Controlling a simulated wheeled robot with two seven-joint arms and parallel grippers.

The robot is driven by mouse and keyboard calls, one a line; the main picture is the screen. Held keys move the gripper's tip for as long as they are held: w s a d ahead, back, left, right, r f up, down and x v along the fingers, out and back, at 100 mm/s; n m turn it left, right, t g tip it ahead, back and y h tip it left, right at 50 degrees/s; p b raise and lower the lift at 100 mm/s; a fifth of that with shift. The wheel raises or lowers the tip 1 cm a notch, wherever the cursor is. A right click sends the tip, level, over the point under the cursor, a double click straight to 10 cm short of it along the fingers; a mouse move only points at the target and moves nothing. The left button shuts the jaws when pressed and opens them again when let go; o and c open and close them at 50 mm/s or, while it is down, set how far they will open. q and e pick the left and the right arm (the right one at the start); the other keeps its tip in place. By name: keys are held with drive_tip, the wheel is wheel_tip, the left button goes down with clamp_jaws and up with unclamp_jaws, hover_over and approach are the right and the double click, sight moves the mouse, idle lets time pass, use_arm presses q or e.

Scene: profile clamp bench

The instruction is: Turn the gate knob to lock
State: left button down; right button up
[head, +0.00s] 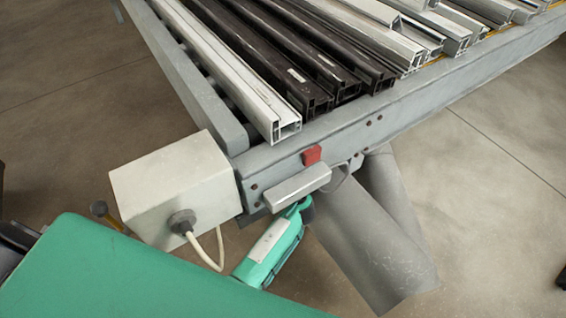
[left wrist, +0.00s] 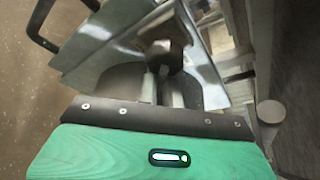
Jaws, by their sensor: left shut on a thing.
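The knob (left wrist: 168,50) is a dark, rounded piece against a grey metal plate in the left wrist view. My left gripper (left wrist: 165,82) has its two narrow fingers close together on the knob. In the head view my green left gripper (head: 304,207) reaches up from below to the bench corner, just under a grey block (head: 297,187). The knob and the fingertips are hidden there behind that block and the hand. The knob's turn angle cannot be read. My right gripper is in neither view.
The bench frame (head: 345,135) carries black and pale profiles (head: 285,65). A red block (head: 312,155) sits on its front rail. A white box (head: 170,185) with a cable (head: 208,250) hangs left of the hand. A thick grey leg (head: 375,240) stands close on the right.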

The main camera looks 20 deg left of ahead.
use_arm(q)
drive_tip(key=shift+a+r+y+p, duration=0.3)
drive_tip(key=shift+r+p, duration=0.05)
drive_tip(key=shift+a+f+m+g, duration=0.1)
drive_tip(key=shift+f+m+g, duration=0.1)
drive_tip(key=shift+m+g, duration=0.1)
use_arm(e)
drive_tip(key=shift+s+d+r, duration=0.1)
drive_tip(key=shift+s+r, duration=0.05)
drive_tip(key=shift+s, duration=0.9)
use_arm(q)
drive_tip(key=c, duration=1.5)
unclamp_jaws()
drive_tip(key=shift+r, duration=0.1)
drive_tip(key=shift+s+a, duration=0.1)
drive_tip(key=shift+s, duration=0.05)
drive_tip(key=shift+d, duration=0.2)
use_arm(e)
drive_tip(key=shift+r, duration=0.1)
